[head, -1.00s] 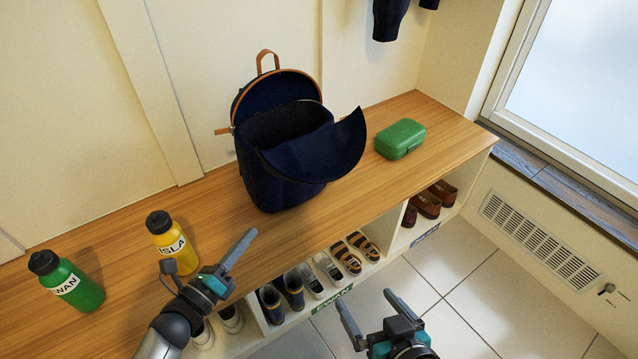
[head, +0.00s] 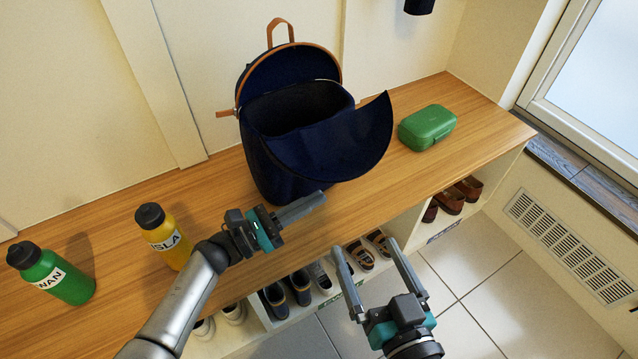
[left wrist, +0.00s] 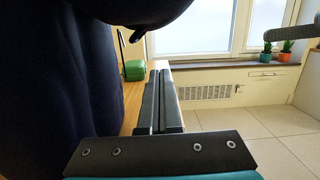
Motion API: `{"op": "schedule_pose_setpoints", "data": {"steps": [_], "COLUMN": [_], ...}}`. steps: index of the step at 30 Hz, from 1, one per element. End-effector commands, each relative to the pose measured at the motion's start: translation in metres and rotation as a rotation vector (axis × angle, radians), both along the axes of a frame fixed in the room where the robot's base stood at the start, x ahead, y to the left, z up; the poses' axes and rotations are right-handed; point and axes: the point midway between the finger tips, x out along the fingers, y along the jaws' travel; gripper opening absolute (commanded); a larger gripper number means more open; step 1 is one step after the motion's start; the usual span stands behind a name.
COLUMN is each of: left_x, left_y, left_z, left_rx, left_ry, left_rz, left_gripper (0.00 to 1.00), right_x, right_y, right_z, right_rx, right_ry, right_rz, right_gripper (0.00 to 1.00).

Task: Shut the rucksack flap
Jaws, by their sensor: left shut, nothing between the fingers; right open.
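A dark navy rucksack (head: 275,165) with brown trim and a brown top handle stands upright on the wooden bench. Its flap (head: 345,145) hangs open toward the front and right, and the dark inside shows. My left gripper (head: 318,198) is shut and empty, low in front of the rucksack and below the flap. In the left wrist view my left gripper's fingers (left wrist: 159,85) lie together, the rucksack's dark side (left wrist: 60,90) fills the left, and the flap's underside (left wrist: 130,10) overhangs at the top. My right gripper (head: 370,250) is open and empty, in front of the bench.
A green box (head: 427,127) sits on the bench right of the rucksack. A yellow bottle (head: 165,238) and a green bottle (head: 55,275) stand at the left. Shoes (head: 290,290) fill the cubbies below. The tiled floor (head: 480,265) at the right is clear.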

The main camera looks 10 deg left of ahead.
Motion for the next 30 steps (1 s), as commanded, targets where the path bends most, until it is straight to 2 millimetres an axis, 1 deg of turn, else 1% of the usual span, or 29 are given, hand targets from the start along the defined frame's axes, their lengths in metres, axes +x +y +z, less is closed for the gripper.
{"op": "schedule_pose_setpoints", "data": {"steps": [2,6,13,18,30], "left_x": [0.01,0.01,0.012,0.012,0.012], "left_y": [-0.013,-0.013,-0.014,-0.015,-0.015], "left_z": [0.002,0.018,0.036,0.041,0.042], "left_rx": [-0.002,0.001,0.001,0.0,-0.002], "left_ry": [-0.002,-0.002,0.0,0.002,0.004], "left_rz": [-0.001,0.0,0.001,0.001,0.0], "left_gripper": [0.0,0.0,0.0,0.0,0.0], "right_x": [-0.003,-0.003,-0.004,-0.004,-0.004], "right_y": [0.002,0.002,0.003,0.003,0.003], "right_z": [0.001,0.003,0.004,0.005,0.006], "right_rx": [0.026,0.025,0.037,0.042,0.042], "right_ry": [-0.036,-0.037,-0.054,-0.061,-0.062], "right_rz": [-0.002,-0.003,-0.004,-0.005,-0.005], "right_gripper": [1.0,1.0,1.0,1.0,1.0]}}
